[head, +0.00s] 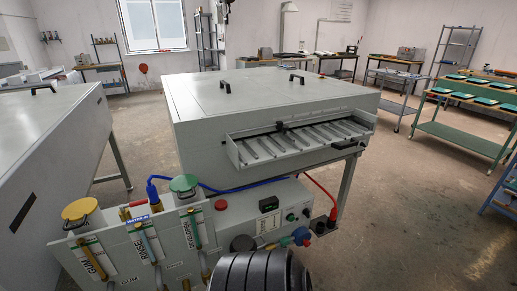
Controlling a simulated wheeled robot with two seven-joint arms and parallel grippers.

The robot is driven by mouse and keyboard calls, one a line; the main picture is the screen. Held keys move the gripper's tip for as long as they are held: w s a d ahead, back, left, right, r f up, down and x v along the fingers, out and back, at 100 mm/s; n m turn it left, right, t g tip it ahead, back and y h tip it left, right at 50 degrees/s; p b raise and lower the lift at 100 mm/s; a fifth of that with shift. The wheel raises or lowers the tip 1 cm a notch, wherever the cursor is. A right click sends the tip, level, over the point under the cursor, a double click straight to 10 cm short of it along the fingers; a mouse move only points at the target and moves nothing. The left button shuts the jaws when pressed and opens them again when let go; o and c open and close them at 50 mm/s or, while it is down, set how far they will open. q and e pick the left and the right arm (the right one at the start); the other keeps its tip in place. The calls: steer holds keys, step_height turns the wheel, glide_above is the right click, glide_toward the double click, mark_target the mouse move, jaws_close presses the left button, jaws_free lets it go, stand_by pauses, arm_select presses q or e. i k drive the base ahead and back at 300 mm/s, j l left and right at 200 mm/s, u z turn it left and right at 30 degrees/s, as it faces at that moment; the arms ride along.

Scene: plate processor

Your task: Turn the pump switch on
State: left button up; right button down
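The plate processor (240,95) is a large grey machine in the middle of the head view. Its control panel (262,222) is on the low front box. A dark round part (243,243) sits lower left on the panel. The labels are too small to read, so I cannot tell which control is the pump switch or its state. Neither gripper shows. A black ribbed shape at the bottom centre hides the panel's lower part.
Left of the panel, bottles with yellow (79,208) and green (184,183) caps stand in front. A blue hose (240,188) and a red cable (318,186) run behind the panel. A slatted tray (300,141) juts out above. Open floor (420,215) lies to the right.

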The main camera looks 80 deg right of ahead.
mark_target(306, 212)
steer(key=z, duration=3.1)
